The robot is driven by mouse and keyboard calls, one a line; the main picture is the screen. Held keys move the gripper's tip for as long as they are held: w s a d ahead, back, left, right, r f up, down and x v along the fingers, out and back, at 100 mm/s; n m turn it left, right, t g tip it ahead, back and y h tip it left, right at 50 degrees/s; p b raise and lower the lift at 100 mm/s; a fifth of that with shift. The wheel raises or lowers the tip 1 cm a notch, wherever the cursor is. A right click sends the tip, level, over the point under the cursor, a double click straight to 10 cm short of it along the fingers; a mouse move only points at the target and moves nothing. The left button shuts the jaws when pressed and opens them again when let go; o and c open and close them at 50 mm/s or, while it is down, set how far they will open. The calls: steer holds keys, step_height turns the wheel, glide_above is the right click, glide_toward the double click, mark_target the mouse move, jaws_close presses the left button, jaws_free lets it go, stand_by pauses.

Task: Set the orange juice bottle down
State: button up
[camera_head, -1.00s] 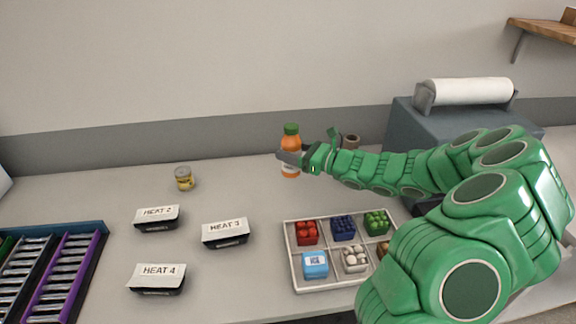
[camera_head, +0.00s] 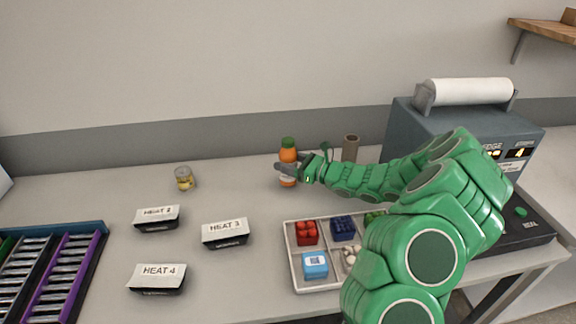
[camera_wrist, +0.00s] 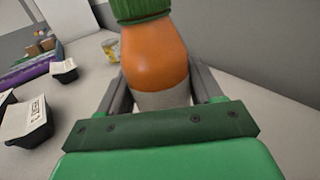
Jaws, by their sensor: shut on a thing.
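The orange juice bottle (camera_head: 288,154) has an orange body, a pale label and a green cap. It is upright at the back of the counter, near the wall. My gripper (camera_head: 288,171) is shut around its lower part. In the wrist view the bottle (camera_wrist: 155,58) stands between the two grey fingers of my gripper (camera_wrist: 160,97). The bottle's base looks to be at or close to the counter top (camera_head: 240,185); I cannot tell whether it touches.
A small yellow can (camera_head: 184,178) stands to the left. Black heat trays (camera_head: 225,233) with white labels lie in front. A brown cylinder (camera_head: 350,148) and a grey machine (camera_head: 420,128) are to the right.

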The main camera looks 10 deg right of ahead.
mark_target(295, 153)
steer(key=shift+f, duration=0.7)
steer(key=shift+f, duration=0.1)
steer(key=o, duration=1.3)
steer(key=v, duration=0.5)
steer(key=shift+d, duration=0.15)
step_height(295, 153, up, 6)
steer(key=shift+f, duration=0.25)
steer(key=shift+r, duration=0.9)
